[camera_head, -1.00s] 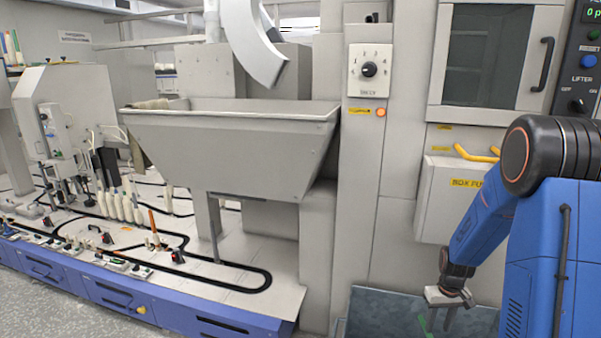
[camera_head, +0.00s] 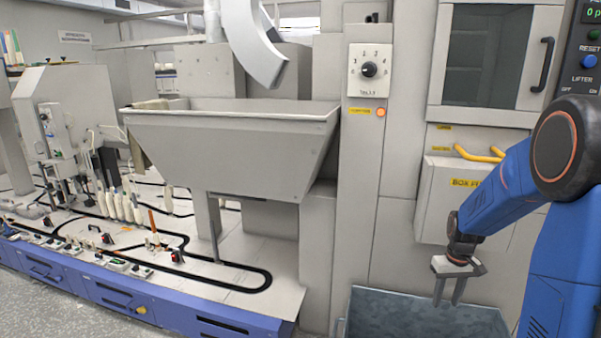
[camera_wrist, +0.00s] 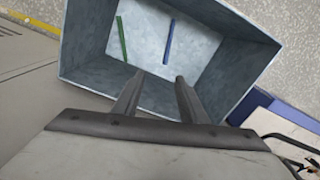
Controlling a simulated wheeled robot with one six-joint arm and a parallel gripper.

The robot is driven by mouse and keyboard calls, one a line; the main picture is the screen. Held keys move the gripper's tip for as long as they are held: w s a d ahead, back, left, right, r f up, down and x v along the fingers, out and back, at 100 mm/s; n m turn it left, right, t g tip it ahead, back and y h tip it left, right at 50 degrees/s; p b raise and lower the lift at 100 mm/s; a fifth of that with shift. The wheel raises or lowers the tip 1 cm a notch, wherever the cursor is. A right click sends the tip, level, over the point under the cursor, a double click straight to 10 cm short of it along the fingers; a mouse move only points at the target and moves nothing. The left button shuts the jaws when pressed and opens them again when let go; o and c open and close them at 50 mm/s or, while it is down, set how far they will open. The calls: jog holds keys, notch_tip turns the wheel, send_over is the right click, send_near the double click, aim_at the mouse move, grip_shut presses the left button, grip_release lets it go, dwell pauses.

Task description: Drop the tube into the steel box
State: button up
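The steel box (camera_head: 425,302) is an open grey metal bin at the lower right of the head view. In the wrist view the steel box (camera_wrist: 85,40) is seen from above, with a green tube (camera_wrist: 122,40) and a blue tube (camera_wrist: 168,42) lying apart inside it. The box's front wall and lower part are cut off in the head view, and neither tube shows there. My gripper (camera_head: 447,302) points down over the box. In the wrist view my gripper (camera_wrist: 160,78) has its two fingers apart with nothing between them.
A wall box with a yellow label (camera_head: 467,183) and a yellow handle is behind my arm. A large grey hopper (camera_head: 235,135) and a machine bench with several bobbins (camera_head: 125,207) stand to the left. A control panel (camera_head: 585,45) is at the far right.

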notch_tip(320, 180, up, 6)
jog(key=shift+f, duration=0.1)
dwell(0.4)
